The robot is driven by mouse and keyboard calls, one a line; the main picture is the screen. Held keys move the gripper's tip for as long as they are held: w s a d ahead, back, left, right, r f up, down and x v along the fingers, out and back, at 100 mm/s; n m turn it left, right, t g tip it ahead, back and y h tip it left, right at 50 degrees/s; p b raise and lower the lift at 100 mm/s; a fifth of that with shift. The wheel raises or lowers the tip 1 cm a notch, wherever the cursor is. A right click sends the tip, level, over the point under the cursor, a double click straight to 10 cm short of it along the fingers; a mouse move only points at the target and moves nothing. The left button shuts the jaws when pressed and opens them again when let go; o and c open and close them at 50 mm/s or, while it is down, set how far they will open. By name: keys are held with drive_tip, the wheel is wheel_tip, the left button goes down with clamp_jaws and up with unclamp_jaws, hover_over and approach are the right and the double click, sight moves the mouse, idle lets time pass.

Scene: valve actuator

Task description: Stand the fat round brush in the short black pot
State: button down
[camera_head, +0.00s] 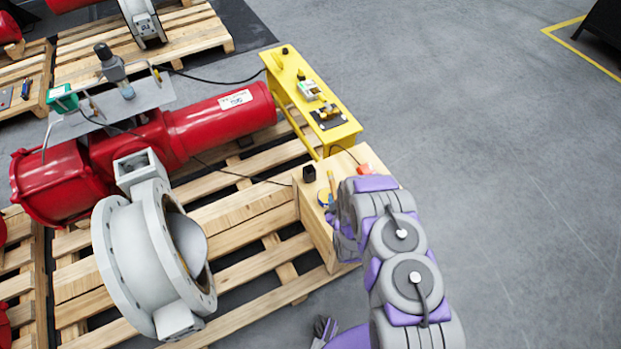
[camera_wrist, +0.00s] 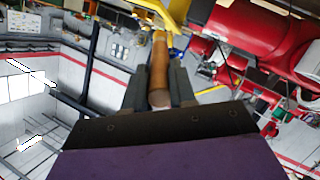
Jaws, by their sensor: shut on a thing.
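In the wrist view, my gripper (camera_wrist: 159,85) is shut on the round wooden handle of a brush (camera_wrist: 159,65), with one dark finger on each side. The handle points away from the palm, and its bristle end cannot be made out. In the head view, a short black pot (camera_head: 309,173) stands near the left back corner of a small wooden box. An orange-brown stick (camera_head: 331,182), likely the handle, shows just right of the pot. My arm hides most of the gripper there.
The wooden box (camera_head: 316,232) stands on a pallet. A blue and yellow round item (camera_head: 324,197) and a red item (camera_head: 365,168) are on its top. A yellow stand (camera_head: 339,133) is behind it. A red actuator (camera_head: 220,118) and grey valve (camera_head: 140,250) lie left. Floor at right is clear.

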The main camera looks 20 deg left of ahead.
drive_tip(key=shift+s+a+f, duration=0.25)
drive_tip(key=shift+a+f, duration=0.05)
drive_tip(key=shift+f, duration=0.05)
drive_tip(key=w+a+f+b, duration=0.3)
drive_tip(key=w+a+f, duration=0.2)
drive_tip(key=w+a, duration=0.5)
drive_tip(key=shift+a, duration=1.4)
drive_tip(key=shift+f+b, duration=0.15)
drive_tip(key=shift+b, duration=0.15)
drive_tip(key=shift+f, duration=0.1)
drive_tip(key=c, duration=0.9)
unclamp_jaws()
